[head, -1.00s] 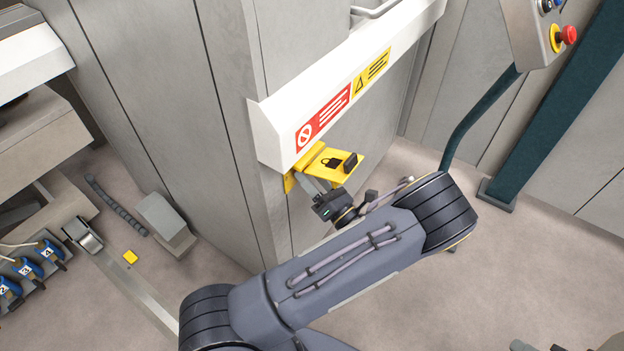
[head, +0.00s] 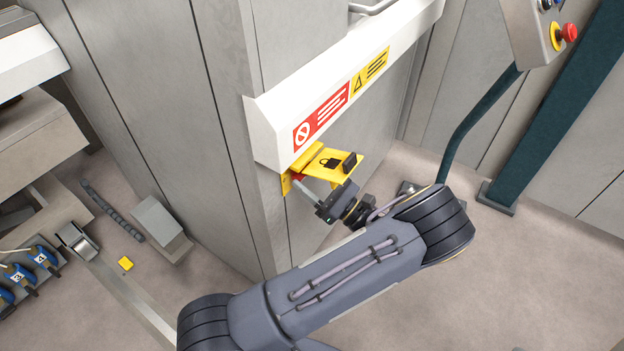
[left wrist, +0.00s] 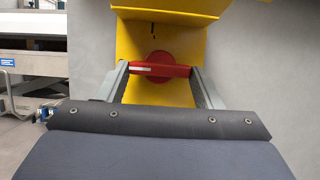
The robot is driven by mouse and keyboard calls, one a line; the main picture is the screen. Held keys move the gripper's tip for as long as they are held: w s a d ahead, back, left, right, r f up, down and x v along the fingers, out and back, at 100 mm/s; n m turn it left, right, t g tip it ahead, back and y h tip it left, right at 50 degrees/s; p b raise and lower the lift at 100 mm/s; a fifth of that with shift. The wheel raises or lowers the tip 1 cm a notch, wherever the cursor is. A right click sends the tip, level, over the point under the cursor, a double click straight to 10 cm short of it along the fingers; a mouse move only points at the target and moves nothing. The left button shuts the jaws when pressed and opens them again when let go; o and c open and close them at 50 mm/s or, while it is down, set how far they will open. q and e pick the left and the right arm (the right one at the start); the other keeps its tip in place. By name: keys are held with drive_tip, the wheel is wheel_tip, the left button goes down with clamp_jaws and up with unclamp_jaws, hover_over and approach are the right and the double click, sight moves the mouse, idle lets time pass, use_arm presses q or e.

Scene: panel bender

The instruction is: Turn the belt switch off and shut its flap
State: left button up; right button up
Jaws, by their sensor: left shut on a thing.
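The belt switch (left wrist: 158,71) is a red round knob with a bar handle that lies level in the left wrist view. It sits in a yellow housing (left wrist: 150,92) on the grey machine wall. My left gripper (left wrist: 160,71) is shut on the bar, one finger at each end. The yellow flap (head: 322,164) stands open, sticking out above the switch, with a padlock mark and a black tab on it. In the head view my left gripper (head: 304,186) reaches in under the flap, which hides most of the switch. My right gripper is not in view.
A white ledge with red and yellow warning labels (head: 321,117) overhangs the flap. A control panel with a red stop button (head: 569,32) is at the upper right.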

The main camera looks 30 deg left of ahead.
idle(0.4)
use_arm(q)
drive_tip(key=o, duration=1)
drive_tip(key=shift+d, duration=0.1)
drive_tip(key=v, duration=0.7)
drive_tip(key=shift+d, duration=0.35)
